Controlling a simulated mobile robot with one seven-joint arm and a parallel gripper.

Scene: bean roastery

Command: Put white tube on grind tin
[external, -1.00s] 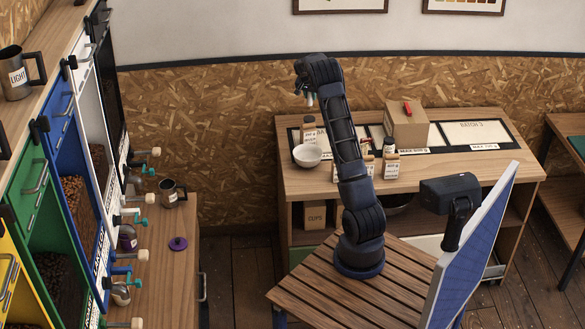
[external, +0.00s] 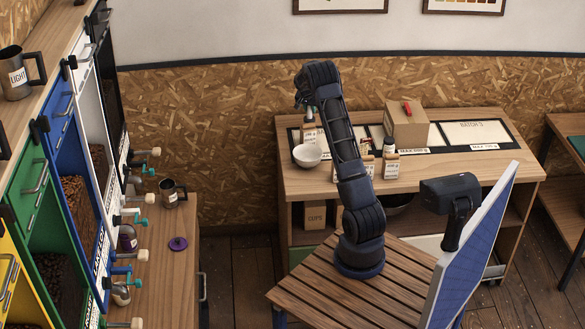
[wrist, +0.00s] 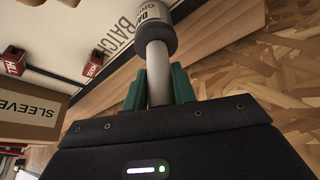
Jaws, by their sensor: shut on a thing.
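My gripper (wrist: 158,88) has its green fingers shut on a white tube (wrist: 157,65) in the wrist view. The tube's far end meets a grey tin (wrist: 155,25) with a partly readable label, which looks like the grind tin. I cannot tell whether the tube rests on the tin or only lines up with it. In the external view my gripper (external: 309,104) is over the back left of the desk, partly hidden by my arm, and the tube is too small to make out.
The desk (external: 470,168) carries a white bowl (external: 307,155), a cardboard box (external: 406,127) and several small labelled blocks. A sleeves box (wrist: 30,115) and two red labelled blocks (wrist: 14,60) show in the wrist view. The desk's right part is mostly clear.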

